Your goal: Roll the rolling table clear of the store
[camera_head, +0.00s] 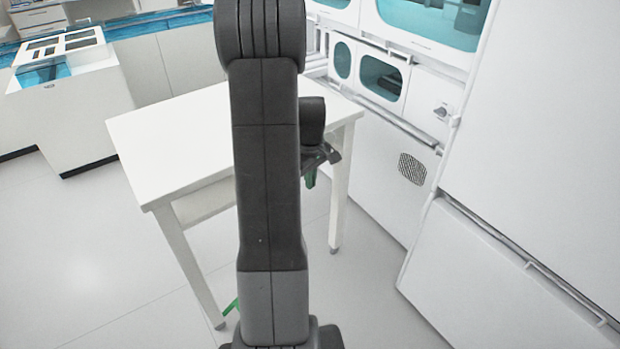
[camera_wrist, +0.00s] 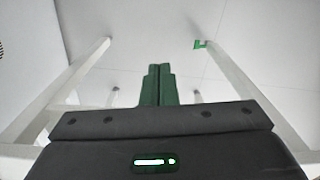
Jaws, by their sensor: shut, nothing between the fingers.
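The rolling table (camera_head: 165,135) is white, with a flat bare top and slim legs, and stands upright in the middle of the head view. My dark arm crosses in front and hides part of its top and front side. My gripper (camera_head: 310,178) shows at the table's right front side, its green fingertips just below the top. In the wrist view its green fingers (camera_wrist: 158,85) are together and empty, with table legs (camera_wrist: 68,88) on both sides. A small green tab (camera_head: 232,306) is low by the near left leg. The store (camera_head: 400,90) is probably the white windowed unit behind right.
A large white panel (camera_head: 550,150) with a rail fills the right side. A white cabinet (camera_head: 65,110) with a blue-lined top stands at the back left, beside a long counter (camera_head: 165,60). The pale floor (camera_head: 60,250) is clear at the left and front left.

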